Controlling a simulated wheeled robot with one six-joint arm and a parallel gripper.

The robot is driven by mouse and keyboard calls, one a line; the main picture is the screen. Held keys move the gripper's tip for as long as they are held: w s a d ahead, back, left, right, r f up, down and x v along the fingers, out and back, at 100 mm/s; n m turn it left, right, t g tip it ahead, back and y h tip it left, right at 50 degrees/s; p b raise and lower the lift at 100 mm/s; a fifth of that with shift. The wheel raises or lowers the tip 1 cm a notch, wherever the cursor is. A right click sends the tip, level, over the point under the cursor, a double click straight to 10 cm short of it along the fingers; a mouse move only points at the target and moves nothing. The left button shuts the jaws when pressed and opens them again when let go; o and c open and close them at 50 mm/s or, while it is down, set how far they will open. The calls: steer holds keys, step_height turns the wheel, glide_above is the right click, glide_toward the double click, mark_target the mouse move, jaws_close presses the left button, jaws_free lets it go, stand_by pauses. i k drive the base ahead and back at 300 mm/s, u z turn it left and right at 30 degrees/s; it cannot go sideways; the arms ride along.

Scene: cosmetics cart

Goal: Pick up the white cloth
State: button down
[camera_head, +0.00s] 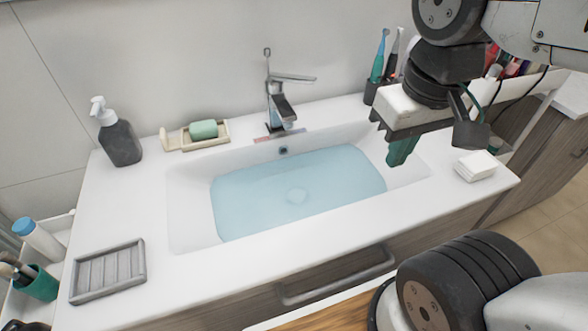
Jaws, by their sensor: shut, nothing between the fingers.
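The white cloth (476,166) lies as a small folded stack on the right end of the white counter, near its front right corner. My gripper (401,152) hangs at the upper right, over the right end of the basin, to the left of the cloth in the picture. Its green fingers point down and look shut and empty. It is apart from the cloth. The cloth is in plain view. My arm hides part of the counter behind the gripper.
The sink basin (186,207) holds bluish water, with a tap (281,105) behind it. A dark soap bottle (120,143), a soap dish (169,140) with green soap, and a grey slatted tray (108,272) stand left. Toothbrushes (379,58) stand behind my gripper.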

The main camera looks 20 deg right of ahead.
mark_target(473, 167)
steer(key=z, duration=0.05)
steer(key=k, duration=0.5)
steer(key=z, duration=2.95)
steer(key=i, duration=0.5)
steer(key=u, duration=2.4)
